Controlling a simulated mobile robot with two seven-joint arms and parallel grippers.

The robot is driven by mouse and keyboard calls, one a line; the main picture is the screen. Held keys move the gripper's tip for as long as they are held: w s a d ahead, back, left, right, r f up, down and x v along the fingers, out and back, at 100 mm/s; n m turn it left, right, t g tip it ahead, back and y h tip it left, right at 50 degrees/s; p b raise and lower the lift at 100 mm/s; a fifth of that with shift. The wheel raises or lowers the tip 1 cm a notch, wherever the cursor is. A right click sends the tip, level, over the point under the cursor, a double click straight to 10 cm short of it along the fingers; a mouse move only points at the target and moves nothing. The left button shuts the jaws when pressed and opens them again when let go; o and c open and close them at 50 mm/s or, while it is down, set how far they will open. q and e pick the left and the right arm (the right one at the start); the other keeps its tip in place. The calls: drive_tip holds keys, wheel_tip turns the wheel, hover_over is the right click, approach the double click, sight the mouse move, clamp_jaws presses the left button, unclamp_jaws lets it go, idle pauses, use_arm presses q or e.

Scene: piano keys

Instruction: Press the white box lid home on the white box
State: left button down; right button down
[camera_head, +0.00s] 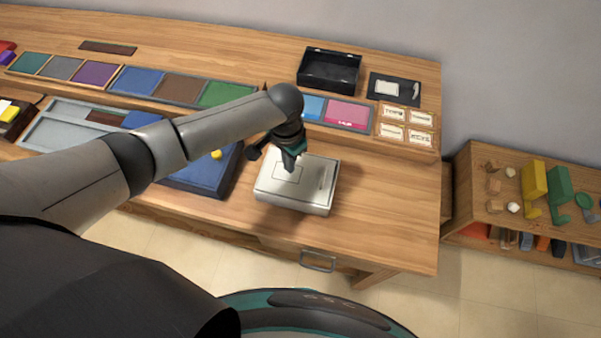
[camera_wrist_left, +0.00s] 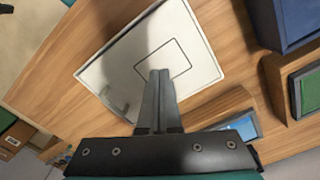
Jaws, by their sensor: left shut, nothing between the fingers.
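The white box (camera_head: 292,203) sits on the wooden table near its front edge, right of the middle. The white box lid (camera_head: 320,178) lies on top of it and hides its inside; I cannot tell whether it is fully seated. A thin dark rectangle is drawn on the lid, which also shows in the wrist view (camera_wrist_left: 205,58). My left gripper (camera_head: 290,168) is shut and empty, pointing down over the lid's rectangle. In the wrist view its fingertips (camera_wrist_left: 160,73) overlap the rectangle's edge; contact is unclear. My right gripper is not in view.
A blue tray (camera_head: 205,175) stands just left of the box. An open black box (camera_head: 329,70) and several label cards (camera_head: 405,125) are at the back. A low shelf (camera_head: 500,205) with coloured objects stands right. The table right of the box is clear.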

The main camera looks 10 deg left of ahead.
use_arm(q)
drive_tip(key=shift+f+b, duration=0.5)
drive_tip(key=shift+f, duration=0.3)
idle(0.5)
drive_tip(key=shift+f+p, duration=0.1)
drive_tip(key=shift+p, duration=0.2)
idle(0.6)
idle(0.4)
wheel_tip(320, 180, up, 8)
drive_tip(key=p, duration=0.8)
drive_tip(key=shift+f, duration=0.2)
